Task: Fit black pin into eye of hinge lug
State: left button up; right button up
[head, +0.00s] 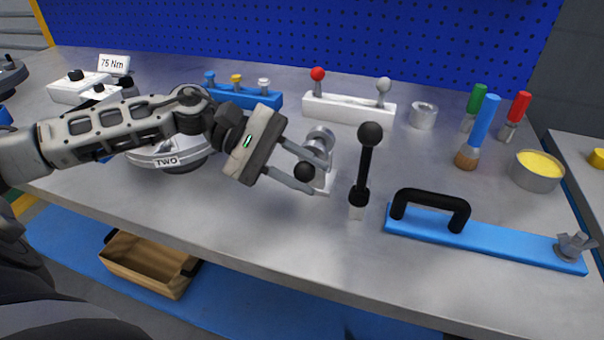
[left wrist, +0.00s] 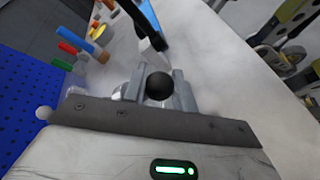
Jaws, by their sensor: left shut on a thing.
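The black pin shows as a round black head (head: 304,171) between the fingertips of my left gripper (head: 308,172). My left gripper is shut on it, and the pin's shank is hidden. The grey hinge lug (head: 320,139) stands on a pale base just behind the pin. I cannot tell whether the pin's tip is in the eye or only in front of it. In the left wrist view the black head (left wrist: 159,87) sits between the two grey fingers, and part of a silvery piece shows beside them. My right gripper is not in view.
A black ball-topped lever (head: 366,160) stands close to the right of the gripper. A blue plate with a black handle (head: 430,203) lies further right. A round housing marked TWO (head: 166,161) is under my left arm. White and blue blocks with knobs stand behind.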

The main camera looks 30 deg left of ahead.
pick_arm(q)
jog(key=shift+w+a, duration=0.1)
jog(key=shift+w, duration=0.45)
jog(key=o, duration=1.1)
jog(key=shift+a, duration=0.1)
jog(key=shift+r, duration=0.15)
jog(key=shift+w, duration=0.1)
jog(key=shift+a+r+b, duration=0.15)
jog(key=shift+a+b, duration=0.25)
jog(key=shift+a, duration=0.05)
jog(key=v, duration=1.4)
jog(key=shift+s+a+b, duration=0.3)
jog(key=shift+s+b, duration=0.1)
jog(key=shift+b, duration=0.05)
